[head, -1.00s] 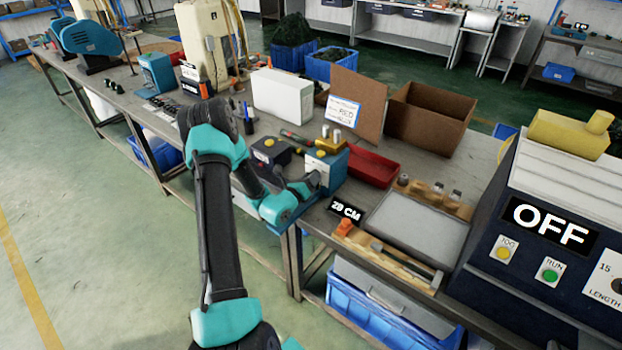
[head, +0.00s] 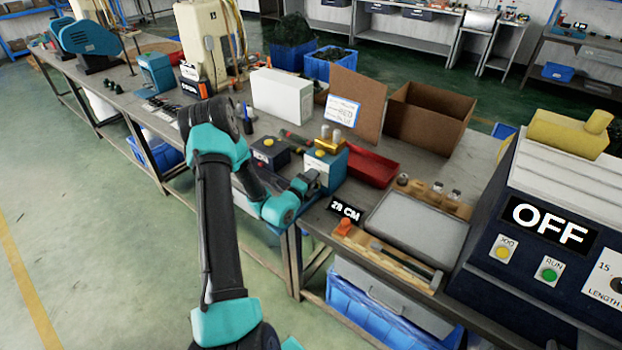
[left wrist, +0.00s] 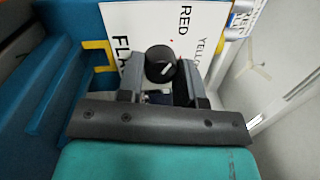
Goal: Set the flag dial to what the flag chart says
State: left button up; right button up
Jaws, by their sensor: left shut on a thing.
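The flag dial (left wrist: 161,66) is a black round knob with a white pointer mark on a white plate (left wrist: 140,22) lettered RED, YELLOW and a partly hidden FLAG. The mark lies slanted; I cannot tell which word it points to. My left gripper (left wrist: 160,80) is shut on the dial, one finger on each side. In the head view my left gripper (head: 306,183) is at the front of the teal box (head: 328,172), and it hides the dial. The flag chart (head: 342,111) is a small blue-edged card showing RED and BLUE; its other writing is too small. My right gripper is out of view.
A dark box with a yellow button (head: 268,153) stands left of the teal box. A red tray (head: 372,167) is to its right. A 28 CM sign (head: 344,210) and a grey plate (head: 417,226) lie nearer. The machine at right shows OFF (head: 548,222).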

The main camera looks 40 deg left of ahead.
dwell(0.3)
pick_arm(q)
jog(key=o, duration=0.9)
jog(key=s+d, duration=0.1)
jog(key=s, duration=0.4)
jog(key=s+d+f, duration=0.1)
jog(key=s, duration=0.5)
jog(key=s+d, duration=0.1)
jog(key=s, duration=0.5)
jog(key=shift+f, duration=0.2)
